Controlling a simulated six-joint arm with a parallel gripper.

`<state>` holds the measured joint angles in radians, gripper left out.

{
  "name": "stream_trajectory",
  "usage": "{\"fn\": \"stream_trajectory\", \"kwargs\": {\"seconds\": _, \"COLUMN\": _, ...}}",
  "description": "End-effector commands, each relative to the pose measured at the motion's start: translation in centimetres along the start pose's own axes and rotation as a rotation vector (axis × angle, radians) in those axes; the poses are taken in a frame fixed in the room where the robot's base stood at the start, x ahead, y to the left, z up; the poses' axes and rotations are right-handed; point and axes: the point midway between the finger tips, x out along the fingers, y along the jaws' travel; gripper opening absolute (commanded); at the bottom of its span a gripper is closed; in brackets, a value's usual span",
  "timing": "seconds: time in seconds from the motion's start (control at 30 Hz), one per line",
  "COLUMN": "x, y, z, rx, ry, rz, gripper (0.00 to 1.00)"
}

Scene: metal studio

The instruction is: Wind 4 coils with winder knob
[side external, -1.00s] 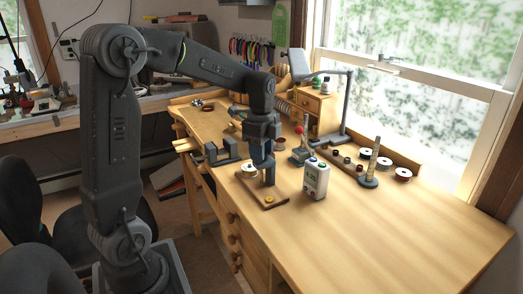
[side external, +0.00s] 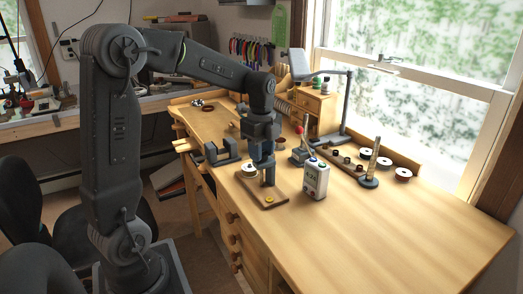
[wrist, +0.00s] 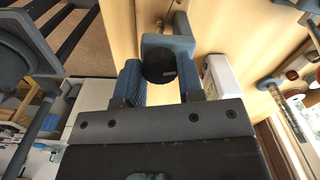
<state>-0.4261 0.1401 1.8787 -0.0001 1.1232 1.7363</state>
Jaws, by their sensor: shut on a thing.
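The winder stands on a small wooden board (side external: 278,203) near the bench's front edge, with a pale spool (side external: 249,170) at its left. My gripper (side external: 266,181) points down over the board. In the wrist view my gripper (wrist: 160,82) has its two blue fingers on either side of a dark round winder knob (wrist: 158,66), shut on it. A blue-grey part of the winder shows just beyond the knob. The coil on the spool is too small to count. A white box with a small display (side external: 316,182) stands upright just right of the board.
A grey block (side external: 221,152) lies left of the winder. A lamp, small wooden drawers (side external: 317,110), a rod on a round base (side external: 371,170) and several spools stand at the back. The right and front of the bench (side external: 410,235) are clear.

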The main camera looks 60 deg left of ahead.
Motion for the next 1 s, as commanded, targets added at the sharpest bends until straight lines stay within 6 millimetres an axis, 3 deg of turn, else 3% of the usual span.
{"fn": "stream_trajectory", "kwargs": {"seconds": 0.03, "x": -0.2, "y": -0.1, "z": 0.0, "rx": -0.001, "ry": 0.000, "rz": -0.005, "gripper": 0.11}}
{"fn": "stream_trajectory", "kwargs": {"seconds": 0.07, "x": -0.2, "y": -0.1, "z": 0.0, "rx": -0.001, "ry": 0.000, "rz": -0.005, "gripper": 0.38}}
{"fn": "stream_trajectory", "kwargs": {"seconds": 0.3, "x": -0.1, "y": 0.0, "z": 0.0, "rx": -0.001, "ry": 0.000, "rz": -0.002, "gripper": 0.60}}
{"fn": "stream_trajectory", "kwargs": {"seconds": 0.67, "x": -0.9, "y": -0.1, "z": 0.0, "rx": -0.001, "ry": 0.000, "rz": -0.003, "gripper": 0.60}}
{"fn": "stream_trajectory", "kwargs": {"seconds": 1.0, "x": -7.7, "y": -0.1, "z": 0.0, "rx": -0.001, "ry": -0.001, "rz": -0.007, "gripper": 0.60}}
